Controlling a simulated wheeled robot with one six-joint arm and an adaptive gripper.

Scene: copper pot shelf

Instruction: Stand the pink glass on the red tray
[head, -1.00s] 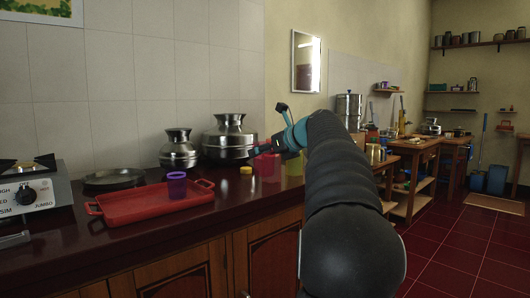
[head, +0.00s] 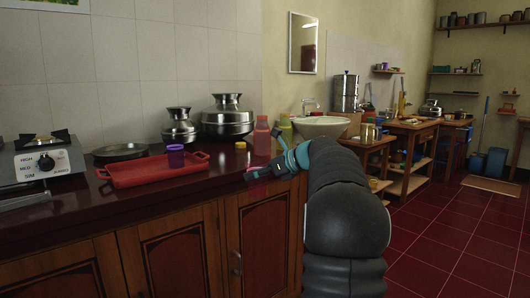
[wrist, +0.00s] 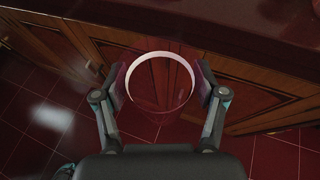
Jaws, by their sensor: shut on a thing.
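The pink glass (wrist: 160,104) is see-through, with a pale round rim toward the wrist camera. My gripper (wrist: 161,82) is shut on it, one finger on each side. In the head view the pink glass (head: 257,174) shows beside my gripper (head: 272,170), by the counter's front edge. The wrist view shows cabinet doors and floor behind the glass. The red tray (head: 118,180) lies on the counter to the left of my gripper, apart from it. A purple cup (head: 176,158) stands at the tray's right part; the tray's left part is bare.
A yellow lid (head: 241,147), a pink bottle (head: 262,138) and a yellow-green bottle (head: 285,127) stand behind my gripper. Metal pots (head: 227,118) stand behind the tray. A stove (head: 45,160) and dark pan (head: 120,152) are at left. A sink (head: 320,126) is at right.

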